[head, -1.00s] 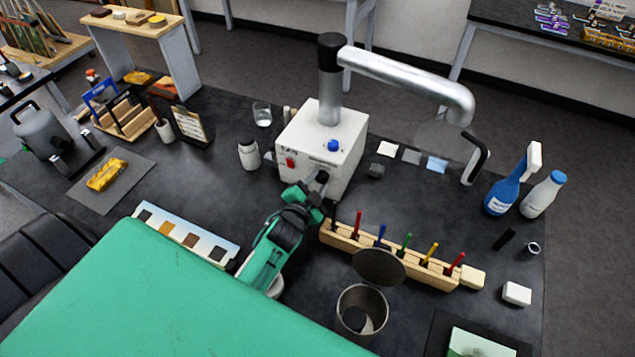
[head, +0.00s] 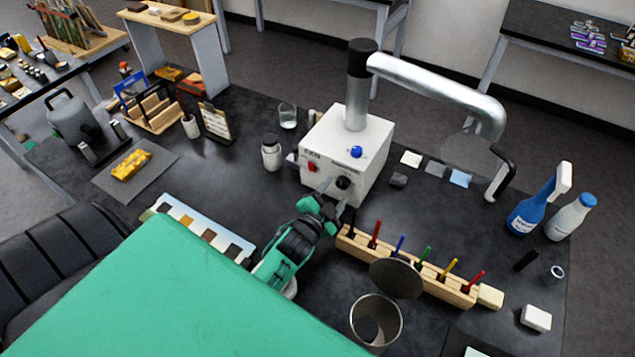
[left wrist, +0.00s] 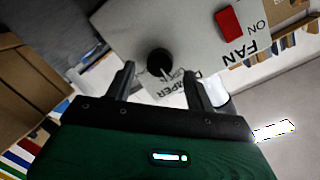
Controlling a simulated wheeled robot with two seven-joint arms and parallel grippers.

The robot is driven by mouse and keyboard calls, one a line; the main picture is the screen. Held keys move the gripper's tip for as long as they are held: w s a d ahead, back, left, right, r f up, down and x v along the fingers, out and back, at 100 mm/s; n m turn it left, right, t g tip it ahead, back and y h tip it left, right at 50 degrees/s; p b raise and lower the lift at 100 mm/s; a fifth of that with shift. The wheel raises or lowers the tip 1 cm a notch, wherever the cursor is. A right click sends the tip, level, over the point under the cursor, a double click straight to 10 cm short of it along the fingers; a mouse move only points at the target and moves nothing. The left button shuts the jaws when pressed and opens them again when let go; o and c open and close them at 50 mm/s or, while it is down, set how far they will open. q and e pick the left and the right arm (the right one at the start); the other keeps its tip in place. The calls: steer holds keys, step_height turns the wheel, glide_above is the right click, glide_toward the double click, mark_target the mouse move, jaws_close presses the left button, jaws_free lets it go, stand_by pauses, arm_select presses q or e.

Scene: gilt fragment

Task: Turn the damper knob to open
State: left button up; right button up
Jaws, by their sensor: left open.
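The white fan box (head: 325,155) stands on the black table with a silver duct rising from it. The black damper knob (head: 343,183) is on its front face. In the left wrist view the knob (left wrist: 160,61) has a light pointer line, and a partly hidden "DAMPER" label is beside it. My left gripper (head: 334,194) is open in front of the knob. In the left wrist view its fingers (left wrist: 158,76) lie either side of the knob's line of sight; I cannot tell whether they touch it. My right gripper is not in view.
A red fan switch (head: 312,167) and a blue knob (head: 356,152) are on the box. A wooden rack (head: 405,268) with coloured sticks stands right of my gripper. An open metal can (head: 377,318) stands nearer. A lidded jar (head: 271,155) is left of the box.

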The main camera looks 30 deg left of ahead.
arm_select(q)
steer(key=s+r+b, duration=0.1)
steer(key=s+b, duration=0.2)
steer(key=s, duration=0.8)
steer(key=shift+d+r, duration=0.2)
steer(key=shift+d, duration=0.1)
